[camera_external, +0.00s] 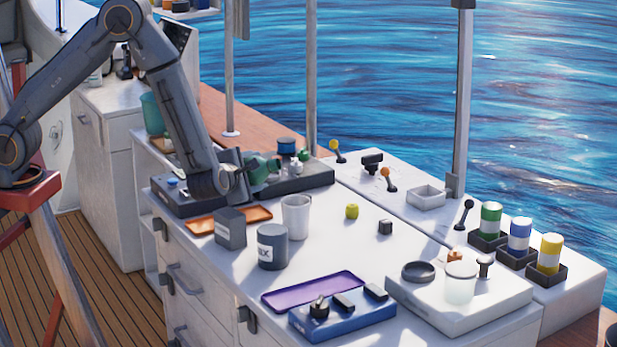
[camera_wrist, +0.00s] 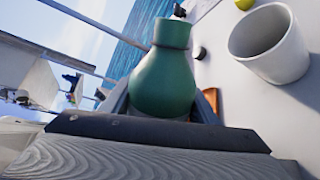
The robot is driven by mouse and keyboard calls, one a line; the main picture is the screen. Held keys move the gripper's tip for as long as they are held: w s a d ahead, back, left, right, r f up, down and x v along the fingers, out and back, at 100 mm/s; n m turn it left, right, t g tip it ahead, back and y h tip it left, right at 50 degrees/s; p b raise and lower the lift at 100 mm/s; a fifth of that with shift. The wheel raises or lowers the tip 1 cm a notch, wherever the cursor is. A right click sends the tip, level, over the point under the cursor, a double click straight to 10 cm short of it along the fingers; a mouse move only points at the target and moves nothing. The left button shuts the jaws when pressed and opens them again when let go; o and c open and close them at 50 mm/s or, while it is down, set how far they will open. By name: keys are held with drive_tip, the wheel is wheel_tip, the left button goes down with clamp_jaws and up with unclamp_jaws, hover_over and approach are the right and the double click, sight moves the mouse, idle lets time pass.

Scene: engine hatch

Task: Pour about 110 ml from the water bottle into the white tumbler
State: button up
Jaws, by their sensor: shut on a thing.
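My gripper (camera_external: 243,180) is shut on a green bottle (camera_external: 262,170), which I take to be the water bottle. In the wrist view the bottle (camera_wrist: 163,75) sits between the fingers, its narrower neck pointing away from the camera. It seems tilted in the external view, but how far is hard to tell. The white tumbler (camera_external: 296,217) stands upright on the white counter, just right of and in front of the bottle. In the wrist view the tumbler (camera_wrist: 268,45) is at the upper right, apart from the bottle. No stream of water shows, and the tumbler's contents cannot be made out.
A dark mug (camera_external: 272,247) and a grey box (camera_external: 230,228) stand in front of the tumbler. An orange tray (camera_external: 200,222) lies left. A dark raised block (camera_external: 310,178) with small items is behind. A purple tray (camera_external: 313,292) lies in front. The counter right of the tumbler is mostly clear.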

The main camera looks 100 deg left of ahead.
sight(266, 177)
drive_tip(key=w+n+t+b, duration=0.1)
drive_tip(key=n+b, duration=0.1)
drive_tip(key=w+f+n+t+b, duration=0.1)
drive_tip(key=w+n+b, duration=0.1)
drive_tip(key=n+b, duration=0.1)
drive_tip(key=shift+f+y+b, duration=0.15)
drive_tip(key=shift+y+b, duration=0.2)
drive_tip(key=shift+y, duration=0.05)
drive_tip(key=shift+s+n+t+b, duration=0.2)
drive_tip(key=shift+n+t+b, duration=0.3)
drive_tip(key=shift+n, duration=0.4)
drive_tip(key=shift+s+r+n+y+b, duration=0.1)
drive_tip(key=shift+r+n+y+b, duration=0.35)
drive_tip(key=shift+n+b, duration=0.8)
drive_tip(key=shift+s+r+n+y+b, duration=0.1)
drive_tip(key=shift+r+n+y+b, duration=0.15)
drive_tip(key=shift+r+n+b, duration=0.65)
drive_tip(key=shift+f+n, duration=0.25)
drive_tip(key=shift+n, duration=0.1)
